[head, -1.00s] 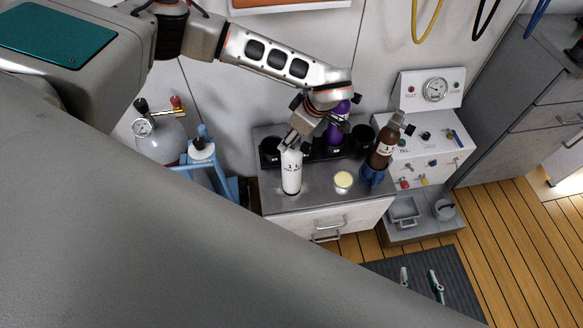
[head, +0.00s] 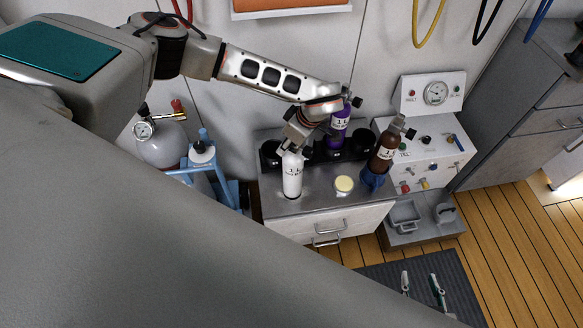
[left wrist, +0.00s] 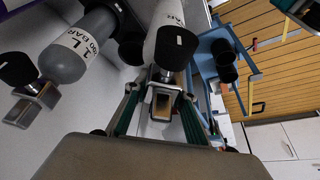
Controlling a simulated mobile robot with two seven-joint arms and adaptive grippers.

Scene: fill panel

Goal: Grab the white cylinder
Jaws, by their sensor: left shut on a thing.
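The white cylinder (head: 292,178) stands upright near the left front of the grey bench top (head: 317,203). My left gripper (head: 292,150) comes down on its top end and is shut on it. In the left wrist view the white cylinder (left wrist: 168,16) shows at the top, with its black cap and a metal valve between the fingers of my left gripper (left wrist: 163,105). My right gripper (head: 421,286) shows at the lower right of the head view. Its two fingers are apart with nothing between them.
A purple cylinder (head: 338,135) stands in the black holders behind. A blue frame (head: 225,186) stands left of the bench.

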